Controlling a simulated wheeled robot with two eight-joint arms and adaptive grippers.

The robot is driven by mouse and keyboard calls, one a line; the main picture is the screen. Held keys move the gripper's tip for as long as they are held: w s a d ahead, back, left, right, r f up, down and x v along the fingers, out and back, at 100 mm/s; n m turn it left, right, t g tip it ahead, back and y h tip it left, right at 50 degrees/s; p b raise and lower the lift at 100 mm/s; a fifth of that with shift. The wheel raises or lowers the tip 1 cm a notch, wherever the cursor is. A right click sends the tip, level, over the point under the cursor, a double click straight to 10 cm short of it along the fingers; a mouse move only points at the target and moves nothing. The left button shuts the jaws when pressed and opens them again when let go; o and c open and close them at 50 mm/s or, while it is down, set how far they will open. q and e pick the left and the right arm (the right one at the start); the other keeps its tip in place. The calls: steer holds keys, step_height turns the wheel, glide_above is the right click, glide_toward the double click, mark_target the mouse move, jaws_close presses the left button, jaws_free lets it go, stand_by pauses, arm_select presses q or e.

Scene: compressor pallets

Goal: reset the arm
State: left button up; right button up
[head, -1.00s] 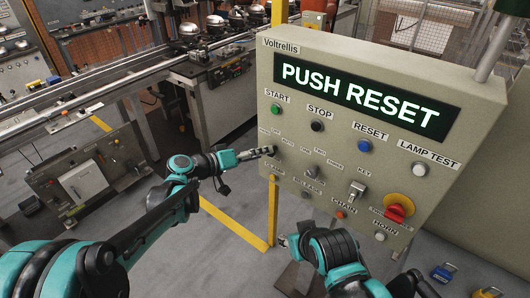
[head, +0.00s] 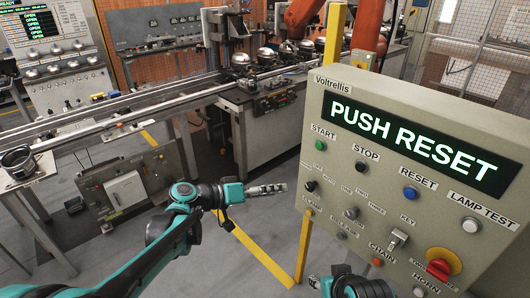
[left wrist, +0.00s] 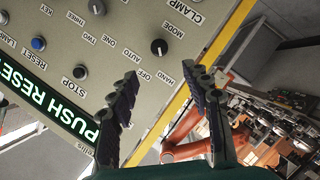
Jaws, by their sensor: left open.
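The grey control panel (head: 335,110) stands at the right of the head view, its display (head: 415,145) reading PUSH RESET. The blue RESET button (head: 410,193) is below the display; it also shows at the left of the left wrist view (left wrist: 38,43). My left gripper (head: 284,187) is open and empty, left of the panel and apart from it. In the left wrist view its two fingers (left wrist: 168,92) are spread, with the black mode knob (left wrist: 158,47) beyond them. An orange robot arm (head: 353,32) stands behind the panel. My right gripper is mostly cut off at the bottom edge (head: 314,283).
A red emergency knob on a yellow base (head: 442,264) and several other controls are on the panel. A yellow post (head: 303,245) stands left of it. A conveyor (head: 130,110) runs behind, with metal domes (head: 240,58) on it. Open floor (head: 215,260) lies between.

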arm_select(q)
steer(key=s+a+f+n+y, duration=0.1)
steer(key=s+a+f+y, duration=0.2)
steer(key=s+a, duration=0.4)
steer(key=s+a+f+n+t+y, duration=0.1)
steer(key=s+a+f+y, duration=0.3)
steer(key=a, duration=0.5)
steer(key=s+a+f+n+y, duration=0.2)
steer(key=s+a+y, duration=0.4)
steer(key=s, duration=0.5)
steer(key=shift+a+f+t+y, duration=0.35)
steer(key=shift+a+f, duration=0.35)
steer(key=shift+a, duration=0.3)
steer(key=shift+w, duration=0.1)
